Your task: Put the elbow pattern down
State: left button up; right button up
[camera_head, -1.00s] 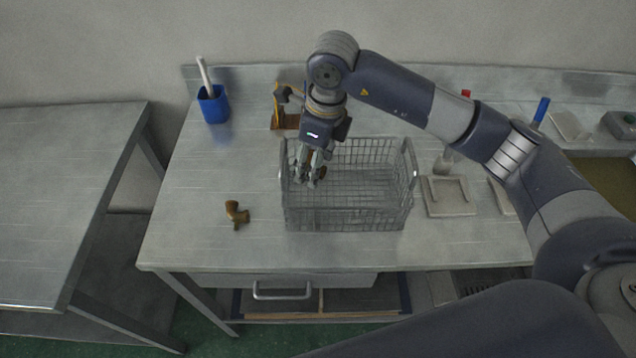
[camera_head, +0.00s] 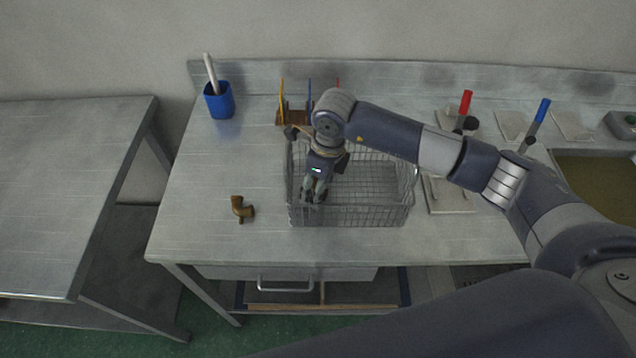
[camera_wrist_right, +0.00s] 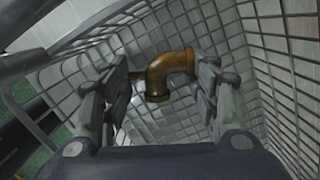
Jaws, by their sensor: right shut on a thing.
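My right gripper (camera_head: 314,196) points down inside the wire basket (camera_head: 385,213), near its left front part. It is shut on a brown elbow pattern (camera_wrist_right: 168,72), which shows between the two fingers in the right wrist view. In the head view the fingers largely hide this pattern. The wrist view shows basket mesh around and beyond it; I cannot tell whether it touches the mesh. A second brown elbow-shaped piece (camera_head: 242,209) lies on the table left of the basket. My left gripper is not in view.
A blue cup (camera_head: 219,101) with a white stick stands at the back left. A small rack with coloured tools (camera_head: 291,116) stands behind the basket. Flat grey moulds (camera_head: 449,197) lie to the right. The metal table (camera_head: 205,180) is clear around the loose elbow piece.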

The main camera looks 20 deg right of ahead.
jog(key=o, duration=0.9)
jog(key=shift+f, duration=0.1)
jog(key=shift+r, duration=0.55)
notch_tip(320, 180, up, 11)
jog(key=s+d+b, duration=0.1)
jog(key=b, duration=0.1)
jog(key=shift+d, duration=0.15)
